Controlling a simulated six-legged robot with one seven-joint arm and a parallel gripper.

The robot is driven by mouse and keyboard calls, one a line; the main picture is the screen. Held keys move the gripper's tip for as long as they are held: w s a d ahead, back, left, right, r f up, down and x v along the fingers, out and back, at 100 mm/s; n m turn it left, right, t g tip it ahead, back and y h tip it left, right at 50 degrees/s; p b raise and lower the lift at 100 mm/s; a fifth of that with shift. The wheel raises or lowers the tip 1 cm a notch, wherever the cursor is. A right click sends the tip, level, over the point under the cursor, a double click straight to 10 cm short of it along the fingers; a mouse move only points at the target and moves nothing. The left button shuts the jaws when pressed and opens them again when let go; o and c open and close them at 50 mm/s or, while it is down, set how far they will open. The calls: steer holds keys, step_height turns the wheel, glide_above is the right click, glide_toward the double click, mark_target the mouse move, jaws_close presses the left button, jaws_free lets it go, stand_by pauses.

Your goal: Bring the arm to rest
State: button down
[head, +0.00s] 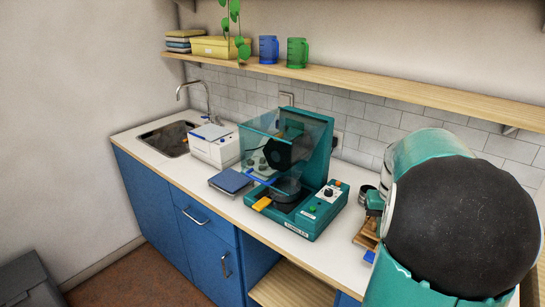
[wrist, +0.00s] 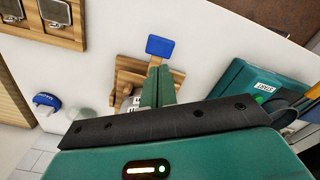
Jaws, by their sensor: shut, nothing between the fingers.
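My gripper (wrist: 158,88) shows in the wrist view as two teal fingers side by side, closed together with nothing held. The fingers point toward a small wooden stand (wrist: 130,76) on the white counter and hide part of it. A blue paddle-like piece (wrist: 166,47) shows just beyond the fingertips. I cannot tell whether the fingers touch the stand or are above it. In the head view my arm fills the right side and hides much of the counter there; the wooden stand (head: 366,234) shows partly beside it.
A teal machine with a clear hood (head: 300,224) stands mid-counter, and its labelled side shows in the wrist view (wrist: 244,88). Left of it are a blue-topped scale (head: 231,181), a white box (head: 212,150) and a sink (head: 168,139). A wooden shelf (head: 400,90) runs above.

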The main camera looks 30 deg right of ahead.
steer(key=w+a+r+n+t+h, duration=0.1)
steer(key=a+r+n+t, duration=0.2)
steer(key=a, duration=1.1)
steer(key=w+a+r+n+t, duration=0.15)
steer(key=a+r, duration=0.35)
steer(key=a, duration=0.9)
steer(key=s+a+n+t+y, duration=0.1)
steer(key=s+a+n, duration=0.2)
steer(key=s+a, duration=0.2)
steer(key=a+f, duration=0.1)
steer(key=a, duration=0.2)
steer(key=shift+s, duration=0.15)
